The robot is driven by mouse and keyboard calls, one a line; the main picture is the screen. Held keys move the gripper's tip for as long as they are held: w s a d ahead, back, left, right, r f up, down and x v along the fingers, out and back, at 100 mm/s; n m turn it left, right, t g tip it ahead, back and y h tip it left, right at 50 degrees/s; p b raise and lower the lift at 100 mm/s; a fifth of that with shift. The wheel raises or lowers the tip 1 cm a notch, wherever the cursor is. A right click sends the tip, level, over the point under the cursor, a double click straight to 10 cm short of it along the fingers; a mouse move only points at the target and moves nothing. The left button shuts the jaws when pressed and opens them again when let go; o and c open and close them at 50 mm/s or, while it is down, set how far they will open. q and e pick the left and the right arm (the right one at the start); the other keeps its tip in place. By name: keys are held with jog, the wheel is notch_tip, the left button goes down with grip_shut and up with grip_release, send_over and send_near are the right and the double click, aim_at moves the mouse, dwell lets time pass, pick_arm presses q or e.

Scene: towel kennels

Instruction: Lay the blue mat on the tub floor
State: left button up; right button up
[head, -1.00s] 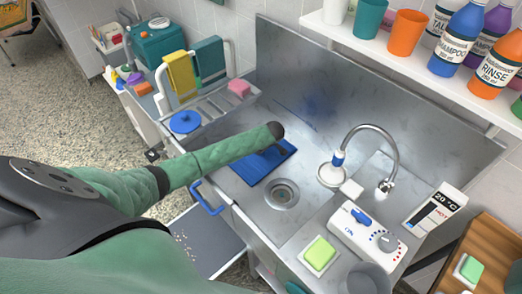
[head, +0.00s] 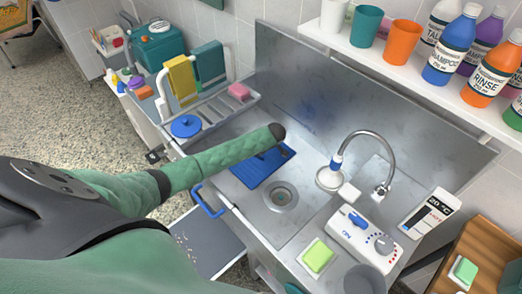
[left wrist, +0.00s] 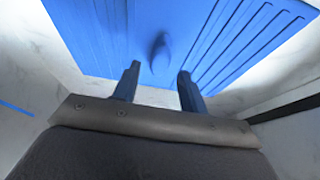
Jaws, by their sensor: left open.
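The blue mat (head: 256,174) lies on the floor of the steel tub, beside the drain; my left arm hides part of it. In the left wrist view the ribbed blue mat (left wrist: 205,38) fills the area in front of the fingers, with a small raised or dark blue spot near its middle. My left gripper (left wrist: 157,86) is open, its two blue fingers apart and pointing toward the mat, with nothing clearly between them. In the head view the fingers are mostly hidden behind my arm. My right gripper does not show.
The drain (head: 281,196) is just right of the mat. A tap with a shower head (head: 331,178) and a control box (head: 368,236) stand on the right. A blue handle (head: 209,203) is at the front edge. A rack with towels (head: 182,80) stands behind left.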

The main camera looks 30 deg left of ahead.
pick_arm(q)
jog(key=p+v, duration=0.2)
jog(key=v, duration=0.1)
jog(key=shift+r+p, duration=0.3)
jog(key=shift+p, duration=0.1)
notch_tip(320, 180, up, 4)
send_over(264, 160)
jog(key=d, duration=0.2)
jog(key=shift+s+d+r, duration=0.1)
jog(key=shift+s+r, duration=0.3)
jog(key=shift+r, duration=0.2)
